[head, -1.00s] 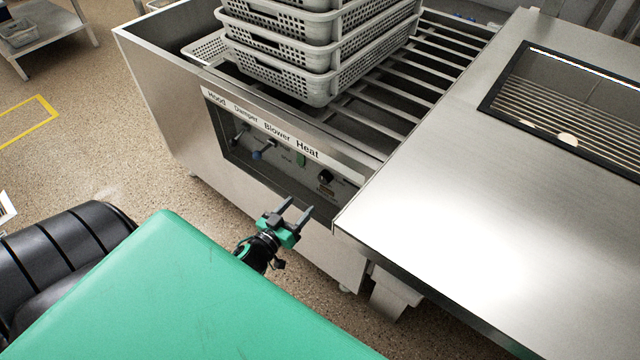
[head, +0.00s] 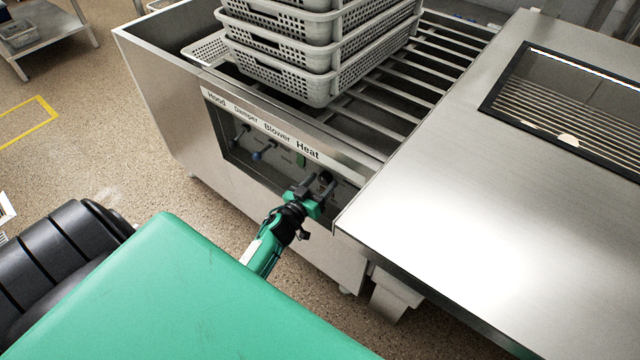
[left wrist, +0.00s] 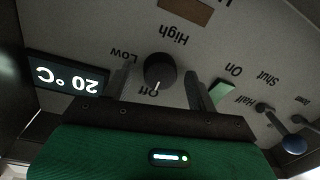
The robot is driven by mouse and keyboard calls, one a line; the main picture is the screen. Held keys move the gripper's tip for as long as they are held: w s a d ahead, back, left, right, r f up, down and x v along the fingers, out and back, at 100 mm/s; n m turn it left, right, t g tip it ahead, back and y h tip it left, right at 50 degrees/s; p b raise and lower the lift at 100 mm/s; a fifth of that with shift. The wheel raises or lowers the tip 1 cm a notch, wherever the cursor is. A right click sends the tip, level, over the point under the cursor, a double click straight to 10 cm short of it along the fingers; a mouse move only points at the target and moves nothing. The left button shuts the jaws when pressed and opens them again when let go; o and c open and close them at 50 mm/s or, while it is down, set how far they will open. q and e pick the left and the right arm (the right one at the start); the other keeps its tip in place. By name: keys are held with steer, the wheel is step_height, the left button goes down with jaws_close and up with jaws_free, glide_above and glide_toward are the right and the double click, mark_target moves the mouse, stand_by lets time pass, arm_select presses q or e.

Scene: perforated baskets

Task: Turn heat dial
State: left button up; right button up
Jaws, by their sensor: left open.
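The black heat dial (left wrist: 160,70) is on the grey control panel (left wrist: 230,50) in the left wrist view. Its white pointer is towards the "Off" mark, and "Low" and "High" also show around it. The dial shows in the head view (head: 326,178) under the "Heat" label. My left gripper (head: 312,185) is at the panel, open, with one finger on each side of the dial (left wrist: 160,88). I cannot tell whether the fingers touch it. My right gripper is not in view.
A display (left wrist: 68,82) reads 20 °C beside the dial. A green switch (left wrist: 222,90) and a blue-knobbed lever (left wrist: 292,143) sit on the other side. Stacked grey baskets (head: 330,85) stand on rails above the panel. A steel counter edge (head: 350,232) is close at the right.

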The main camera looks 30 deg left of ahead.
arm_select(q)
steer(key=shift+c, duration=0.2)
steer(key=c, duration=0.9)
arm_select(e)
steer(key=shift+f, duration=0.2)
arm_select(q)
steer(key=shift+m, duration=0.3)
steer(key=shift+c, duration=0.2)
steer(key=m, duration=0.2)
steer(key=shift+m+b, duration=0.3)
steer(key=shift+b, duration=0.05)
steer(key=m, duration=0.3)
steer(key=shift+f+m+b, duration=0.1)
steer(key=shift+m+b, duration=0.3)
steer(key=m, duration=0.2)
steer(key=m+b, duration=0.1)
steer(key=m, duration=0.1)
steer(key=shift+m+t+h, duration=0.3)
steer(key=shift+m, duration=0.1)
steer(key=m+b, duration=0.1)
steer(key=m, duration=0.2)
steer(key=shift+m, duration=0.3)
steer(key=shift+m+b, duration=0.55)
steer(key=shift+m, duration=1.05)
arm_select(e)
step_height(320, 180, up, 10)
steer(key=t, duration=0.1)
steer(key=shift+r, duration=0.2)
